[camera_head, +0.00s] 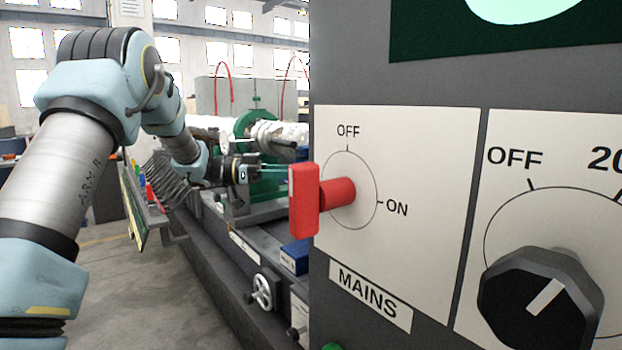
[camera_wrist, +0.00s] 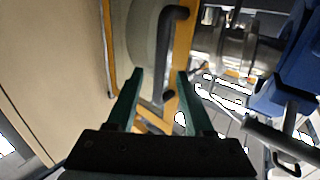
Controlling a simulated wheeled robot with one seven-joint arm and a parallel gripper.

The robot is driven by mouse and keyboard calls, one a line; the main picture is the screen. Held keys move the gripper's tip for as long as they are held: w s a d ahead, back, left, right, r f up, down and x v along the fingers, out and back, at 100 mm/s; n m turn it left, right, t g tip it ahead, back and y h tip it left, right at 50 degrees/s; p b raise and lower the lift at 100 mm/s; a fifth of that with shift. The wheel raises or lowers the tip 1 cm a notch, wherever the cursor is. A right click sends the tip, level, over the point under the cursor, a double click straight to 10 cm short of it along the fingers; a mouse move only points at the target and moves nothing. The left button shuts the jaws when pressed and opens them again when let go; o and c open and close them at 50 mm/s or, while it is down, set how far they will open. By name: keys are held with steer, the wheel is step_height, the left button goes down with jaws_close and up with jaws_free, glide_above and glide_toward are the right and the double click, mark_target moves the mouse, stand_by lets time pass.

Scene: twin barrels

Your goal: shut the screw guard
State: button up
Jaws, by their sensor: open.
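In the wrist view, an orange-framed panel with a pale grey window (camera_wrist: 138,35) lies ahead of my gripper; it looks like the screw guard. A dark bent handle (camera_wrist: 167,60) runs down along it. My gripper (camera_wrist: 160,74) is open, with one green finger on each side of the handle in the picture. I cannot tell whether the fingers touch it or how deep it sits between them. In the head view my gripper (camera_head: 283,171) points right, and its tips end near the red mains switch's edge. The guard is not clearly visible there; the control panel may hide it.
A grey control panel (camera_head: 395,280) with a red mains switch (camera_head: 304,200) and a black knob (camera_head: 540,300) fills the right side of the head view. Behind is a machine with a handwheel (camera_head: 262,291). Bare floor (camera_head: 170,290) lies at the lower left.

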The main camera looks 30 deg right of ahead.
steer(key=b+v, duration=0.1)
steer(key=v, duration=0.4)
steer(key=shift+w+a, duration=0.15)
steer(key=shift+a, duration=0.1)
